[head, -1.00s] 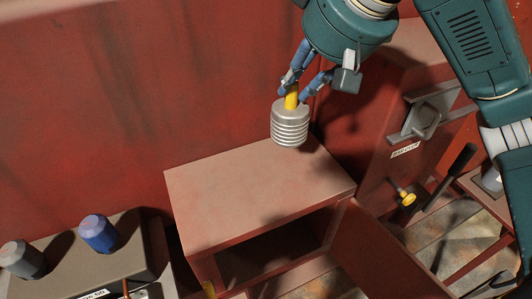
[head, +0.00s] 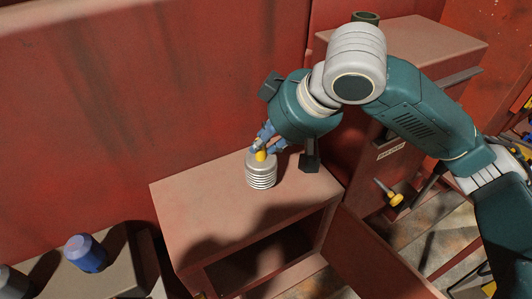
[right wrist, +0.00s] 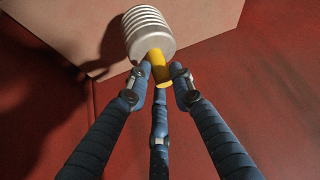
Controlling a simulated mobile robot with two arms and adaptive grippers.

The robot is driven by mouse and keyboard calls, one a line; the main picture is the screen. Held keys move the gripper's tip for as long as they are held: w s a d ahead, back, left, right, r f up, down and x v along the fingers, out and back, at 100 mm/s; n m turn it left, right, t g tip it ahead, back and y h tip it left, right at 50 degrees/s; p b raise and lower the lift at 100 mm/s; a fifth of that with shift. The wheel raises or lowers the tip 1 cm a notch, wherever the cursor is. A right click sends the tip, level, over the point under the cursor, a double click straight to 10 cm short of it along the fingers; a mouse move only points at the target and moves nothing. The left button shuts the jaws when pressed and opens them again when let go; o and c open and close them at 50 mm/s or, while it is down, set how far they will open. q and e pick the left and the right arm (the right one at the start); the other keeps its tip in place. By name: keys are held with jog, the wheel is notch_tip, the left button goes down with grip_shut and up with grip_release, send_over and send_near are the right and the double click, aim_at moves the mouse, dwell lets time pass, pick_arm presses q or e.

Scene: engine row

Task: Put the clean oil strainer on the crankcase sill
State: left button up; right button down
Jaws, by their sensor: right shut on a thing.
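The oil strainer (head: 261,176) is a silver ribbed cylinder with a yellow grip on top. It is upright over the back middle of the pinkish crankcase sill (head: 190,212). I cannot tell whether its bottom touches the sill or hangs just above it. My right gripper (head: 263,150) is above it, with blue fingers shut on the yellow grip. In the right wrist view the fingers (right wrist: 160,78) close around the yellow grip, and the strainer (right wrist: 149,30) is in front of the pale sill surface (right wrist: 205,14). My left gripper is not in view.
A red wall (head: 130,90) rises behind the sill. Below its top is a dark opening (head: 260,262) with an open door panel (head: 370,255) at right. A yellow knob (head: 396,199) is at right.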

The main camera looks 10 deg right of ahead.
aim_at(265, 157)
jog(key=shift+f, duration=0.3)
notch_tip(265, 157, down, 4)
jog(key=shift+r, duration=0.25)
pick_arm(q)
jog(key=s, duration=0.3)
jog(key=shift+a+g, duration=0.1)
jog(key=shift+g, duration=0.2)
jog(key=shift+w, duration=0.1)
pick_arm(e)
jog(key=shift+f, duration=0.15)
jog(key=c, duration=1.7)
grip_release()
jog(key=shift+o, duration=0.9)
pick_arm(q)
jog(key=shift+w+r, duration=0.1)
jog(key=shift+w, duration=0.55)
